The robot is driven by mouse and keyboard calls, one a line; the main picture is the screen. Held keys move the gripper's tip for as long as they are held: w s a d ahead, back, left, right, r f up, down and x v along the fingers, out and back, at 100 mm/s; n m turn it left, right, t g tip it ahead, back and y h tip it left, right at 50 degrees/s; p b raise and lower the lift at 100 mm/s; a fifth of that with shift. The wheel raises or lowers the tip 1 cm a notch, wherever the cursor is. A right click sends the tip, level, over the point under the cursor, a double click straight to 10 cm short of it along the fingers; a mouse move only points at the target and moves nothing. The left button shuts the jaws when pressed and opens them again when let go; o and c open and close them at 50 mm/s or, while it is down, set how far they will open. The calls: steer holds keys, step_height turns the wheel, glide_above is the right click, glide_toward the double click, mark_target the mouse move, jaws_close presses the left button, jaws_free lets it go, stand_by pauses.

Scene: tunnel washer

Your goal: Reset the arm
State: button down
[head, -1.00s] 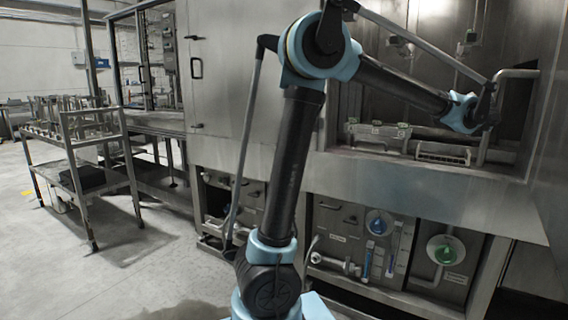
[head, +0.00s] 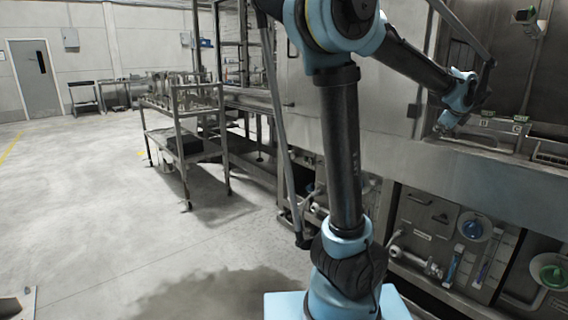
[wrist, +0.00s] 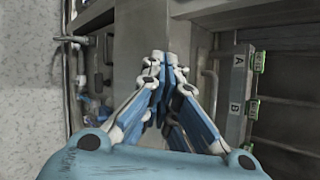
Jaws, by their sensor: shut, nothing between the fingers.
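My gripper (wrist: 163,58) is in the middle of the wrist view, its blue and white fingers closed together at the tips with nothing between them. In the head view my arm rises from the base at the lower middle and bends over to the right. Its end hangs in front of the open bay of the steel washer (head: 460,175); the fingertips are not clear there. The wrist view shows steel panels on both sides of the fingers and labels A and B (wrist: 236,82) with green parts to the right.
A steel rack cart (head: 185,150) stands at the left of the washer. Open concrete floor (head: 90,220) lies to the left, with a grey door (head: 33,78) at the far wall.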

steer(key=s+a+f+n+g+y, duration=0.1)
steer(key=a+f+n, duration=0.35)
steer(key=a, duration=0.55)
steer(key=a+f+n+g+y, duration=0.1)
steer(key=a+f+n+y, duration=0.3)
steer(key=a, duration=0.6)
steer(key=s+a+f+n+g+h, duration=0.15)
steer(key=a+n, duration=0.35)
steer(key=a, duration=0.5)
steer(key=s+a+f+n+g, duration=0.4)
steer(key=s+a+f+n, duration=1.1)
steer(key=s+f, duration=0.1)
steer(key=shift+s, duration=0.9)
steer(key=shift+n, duration=0.25)
